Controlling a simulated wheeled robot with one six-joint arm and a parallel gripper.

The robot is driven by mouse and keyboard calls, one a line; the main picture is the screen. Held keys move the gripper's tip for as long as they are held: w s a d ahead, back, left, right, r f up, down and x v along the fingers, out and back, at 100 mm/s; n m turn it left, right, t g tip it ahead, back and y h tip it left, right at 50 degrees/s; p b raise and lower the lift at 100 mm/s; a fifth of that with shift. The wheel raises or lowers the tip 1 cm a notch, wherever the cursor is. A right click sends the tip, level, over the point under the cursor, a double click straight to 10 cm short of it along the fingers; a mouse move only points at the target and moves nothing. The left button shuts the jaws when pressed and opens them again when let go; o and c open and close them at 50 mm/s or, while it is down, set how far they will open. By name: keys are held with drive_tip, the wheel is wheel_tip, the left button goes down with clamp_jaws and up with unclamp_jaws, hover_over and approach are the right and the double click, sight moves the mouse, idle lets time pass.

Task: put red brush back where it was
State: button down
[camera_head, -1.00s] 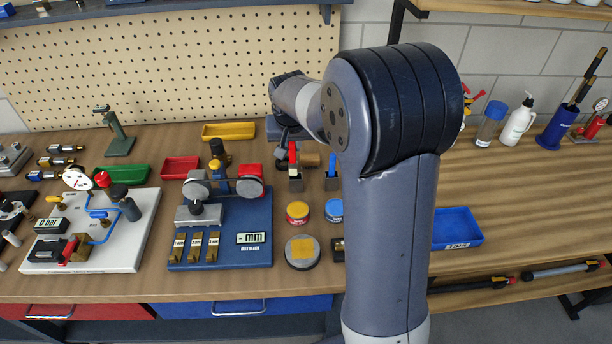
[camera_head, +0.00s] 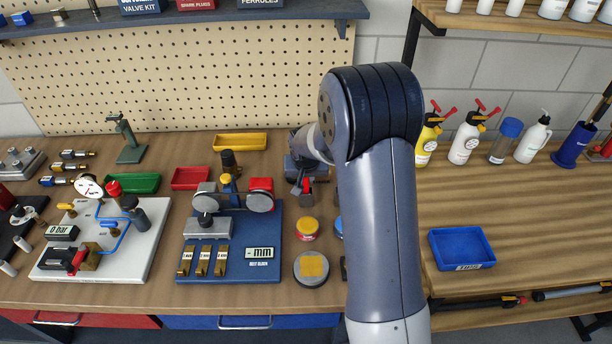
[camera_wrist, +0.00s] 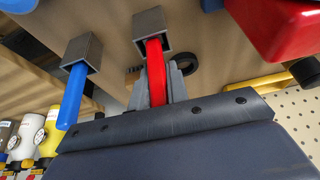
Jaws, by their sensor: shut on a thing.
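The red brush (camera_wrist: 155,75) shows in the wrist view as a red handle between the grey fingers of my gripper (camera_wrist: 158,85), which is shut on it. Its far end meets the mouth of a grey square holder (camera_wrist: 149,25); how deep it sits there I cannot tell. My arm covers part of that area. A blue brush (camera_wrist: 71,95) stands in a similar grey holder (camera_wrist: 83,50) beside it in the wrist view.
The blue gauge board (camera_head: 232,240) with a red block (camera_head: 261,187) is close on the left. A yellow-topped round tin (camera_head: 306,228) stands in front. A yellow tray (camera_head: 240,142) lies behind. Bottles and a blue tray (camera_head: 462,248) are right of my arm.

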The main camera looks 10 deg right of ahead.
drive_tip(key=shift+f, duration=0.15)
drive_tip(key=c, duration=1.4)
unclamp_jaws()
drive_tip(key=shift+o, duration=0.2)
drive_tip(key=shift+r, duration=0.25)
drive_tip(key=b+v, duration=0.1)
drive_tip(key=v, duration=1.1)
drive_tip(key=shift+b, duration=0.35)
